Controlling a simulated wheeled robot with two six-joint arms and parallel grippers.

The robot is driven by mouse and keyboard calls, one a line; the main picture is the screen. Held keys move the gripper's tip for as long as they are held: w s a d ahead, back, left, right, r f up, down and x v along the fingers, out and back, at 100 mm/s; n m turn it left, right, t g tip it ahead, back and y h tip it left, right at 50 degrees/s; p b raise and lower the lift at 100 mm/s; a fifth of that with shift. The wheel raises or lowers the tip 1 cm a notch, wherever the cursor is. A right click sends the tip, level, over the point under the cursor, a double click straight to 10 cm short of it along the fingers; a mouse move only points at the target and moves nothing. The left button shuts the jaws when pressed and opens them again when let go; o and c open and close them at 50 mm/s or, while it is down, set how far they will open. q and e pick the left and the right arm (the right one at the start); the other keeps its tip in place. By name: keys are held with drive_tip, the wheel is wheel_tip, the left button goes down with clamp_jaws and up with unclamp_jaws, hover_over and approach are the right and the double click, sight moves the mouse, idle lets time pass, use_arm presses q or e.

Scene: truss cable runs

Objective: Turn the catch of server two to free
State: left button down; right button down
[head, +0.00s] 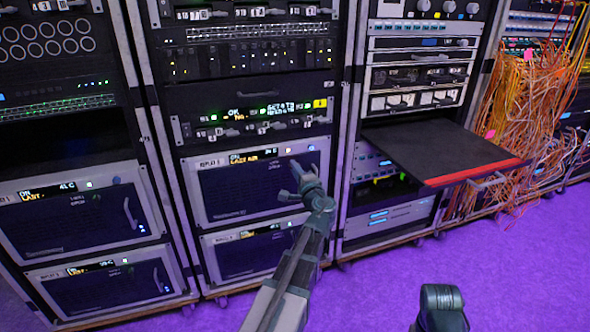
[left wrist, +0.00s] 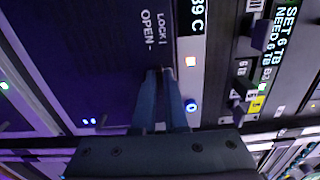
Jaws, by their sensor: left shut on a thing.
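The server front (head: 235,190) under my left gripper is the upper dark panel with a pale frame in the middle rack. Its number label is too small to read for certain. My left gripper (head: 296,170) is at the panel's upper right, fingers pointing at it. In the left wrist view the fingertips (left wrist: 160,74) are shut right beside the printed marks "LOCK I" and "OPEN -" (left wrist: 157,30). The catch between the fingertips is mostly hidden, and I cannot tell which way it is turned.
A similar server (head: 250,255) sits below, and two more (head: 75,210) stand in the left rack. A black shelf (head: 445,150) with a red front edge sticks out on the right. Orange cables (head: 535,110) hang beyond it.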

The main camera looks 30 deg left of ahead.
use_arm(q)
drive_tip(key=shift+n, duration=0.3)
drive_tip(key=c, duration=0.9)
unclamp_jaws()
drive_tip(key=shift+c, duration=0.2)
drive_tip(key=v, duration=1.3)
drive_tip(key=shift+s+d, duration=0.2)
drive_tip(key=shift+s, duration=0.1)
